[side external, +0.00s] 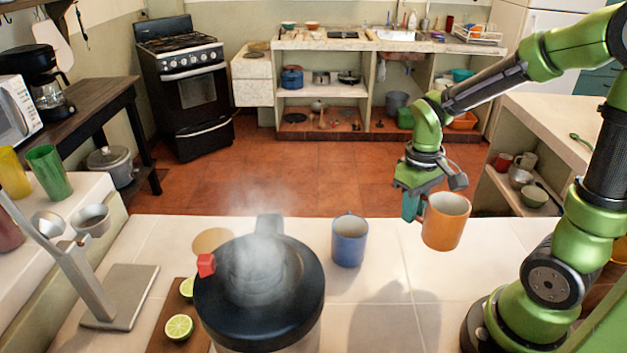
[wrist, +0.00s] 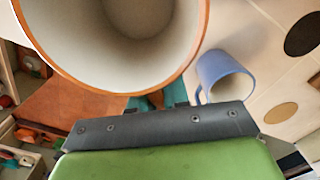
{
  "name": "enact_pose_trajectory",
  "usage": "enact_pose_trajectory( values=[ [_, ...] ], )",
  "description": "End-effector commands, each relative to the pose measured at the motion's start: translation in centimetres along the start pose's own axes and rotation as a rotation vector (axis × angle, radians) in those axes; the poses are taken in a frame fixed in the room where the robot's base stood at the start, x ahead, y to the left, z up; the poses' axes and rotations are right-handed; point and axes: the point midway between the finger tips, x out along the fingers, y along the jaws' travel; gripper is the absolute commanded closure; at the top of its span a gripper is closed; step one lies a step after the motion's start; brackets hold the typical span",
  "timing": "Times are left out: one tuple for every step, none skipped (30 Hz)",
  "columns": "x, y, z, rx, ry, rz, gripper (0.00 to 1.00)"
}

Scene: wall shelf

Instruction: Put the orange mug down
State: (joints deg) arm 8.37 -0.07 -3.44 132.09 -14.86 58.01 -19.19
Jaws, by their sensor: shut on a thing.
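The orange mug (side external: 446,222) is upright at the far edge of the white tiled counter (side external: 385,300), on the right in the side view. My gripper (side external: 413,207) is shut on it from its left side, by the handle, with teal fingers. Whether the mug's base touches the counter I cannot tell. In the wrist view the orange mug (wrist: 120,45) fills the top left, its white inside empty. The teal fingers show in part below its rim; the fingertips are hidden behind the mug.
A blue mug (side external: 349,240) stands on the counter to the left; it also shows in the wrist view (wrist: 224,76). A steaming dark-lidded pot (side external: 260,285), a board with cut limes (side external: 179,327) and a metal stand (side external: 120,295) occupy the left.

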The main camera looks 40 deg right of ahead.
Motion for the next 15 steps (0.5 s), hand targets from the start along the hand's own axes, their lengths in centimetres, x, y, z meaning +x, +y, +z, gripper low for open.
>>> enact_pose_trajectory(
  values=[
    [0.7,0.2,0.7,0.002,0.002,0.0,1.0],
    [1.0,0.2,1.0,0.0,0.005,0.001,1.0],
    [1.5,0.2,1.2,-0.002,0.008,0.001,1.0],
    [1.9,0.2,1.2,-0.003,0.011,0.002,1.0],
    [2.4,0.2,1.2,-0.004,0.013,0.003,1.0],
    [2.9,0.2,1.0,-0.006,0.02,0.005,1.0],
    [3.5,0.2,0.9,-0.007,0.021,0.005,1.0],
    [4.0,0.2,0.9,-0.007,0.022,0.006,1.0],
    [4.6,0.3,0.9,-0.006,0.022,0.006,1.0],
    [5.0,0.3,0.9,-0.005,0.022,0.006,1.0],
    [5.3,0.3,0.8,-0.005,0.023,0.005,1.0],
    [5.7,0.3,0.8,-0.005,0.025,0.006,1.0],
    [5.9,0.3,0.8,-0.005,0.025,0.006,1.0],
    [6.2,0.3,0.8,-0.006,0.025,0.006,1.0],
    [6.7,0.3,0.8,-0.006,0.023,0.006,1.0]
  ],
)
